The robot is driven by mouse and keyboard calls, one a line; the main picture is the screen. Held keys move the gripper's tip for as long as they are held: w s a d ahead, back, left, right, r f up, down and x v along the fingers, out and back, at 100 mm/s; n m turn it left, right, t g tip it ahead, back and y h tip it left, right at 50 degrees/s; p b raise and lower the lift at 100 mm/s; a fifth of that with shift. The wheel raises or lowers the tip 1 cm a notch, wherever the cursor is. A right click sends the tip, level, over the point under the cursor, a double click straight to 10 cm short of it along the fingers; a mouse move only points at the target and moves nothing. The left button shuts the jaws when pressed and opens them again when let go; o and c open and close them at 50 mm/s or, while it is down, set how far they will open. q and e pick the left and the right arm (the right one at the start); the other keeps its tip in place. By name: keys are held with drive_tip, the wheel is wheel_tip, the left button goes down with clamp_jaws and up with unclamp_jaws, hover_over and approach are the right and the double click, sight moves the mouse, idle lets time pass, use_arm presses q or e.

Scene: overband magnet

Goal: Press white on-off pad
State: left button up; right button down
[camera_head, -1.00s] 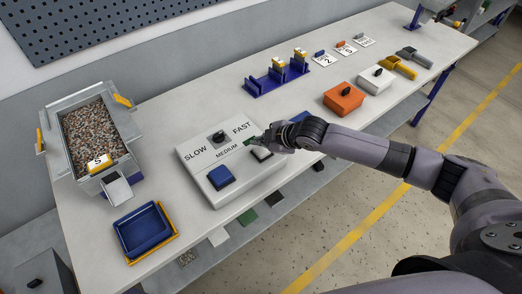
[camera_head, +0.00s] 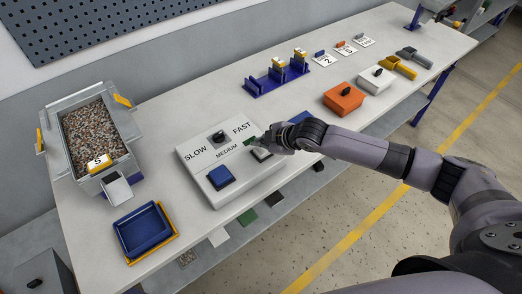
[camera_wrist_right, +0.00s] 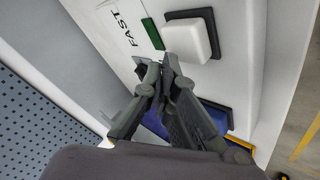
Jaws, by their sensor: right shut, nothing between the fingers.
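The white on-off pad (camera_head: 262,154) sits in a dark frame at the right of a white control box (camera_head: 234,195). In the right wrist view the white pad (camera_wrist_right: 190,41) shows clear and uncovered, beside a green bar (camera_wrist_right: 152,34). My right gripper (camera_head: 262,140) is over the box at the pad's far side, and partly hides that area in the head view. In the right wrist view its fingertips (camera_wrist_right: 170,64) are together and empty, just beside the pad's edge. I cannot tell whether they touch the box. My left gripper is not in view.
The box also carries a blue pad (camera_head: 220,177) and a dark knob (camera_head: 218,137) amid SLOW, MEDIUM and FAST labels. A gravel-filled bin (camera_head: 134,138) and blue tray (camera_head: 144,229) are left. An orange box (camera_head: 343,99) and a blue rack (camera_head: 262,86) stand farther back.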

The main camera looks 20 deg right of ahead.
sight(260, 151)
drive_tip(key=shift+f+b, duration=0.35)
drive_tip(key=shift+f, duration=0.6)
idle(0.7)
drive_tip(key=shift+r, duration=0.1)
drive_tip(key=shift+r+p, duration=1.1)
drive_tip(key=shift+p, duration=0.1)
wheel_tip(260, 151, up, 6)
drive_tip(key=p, duration=0.6)
drive_tip(key=shift+a, duration=0.1)
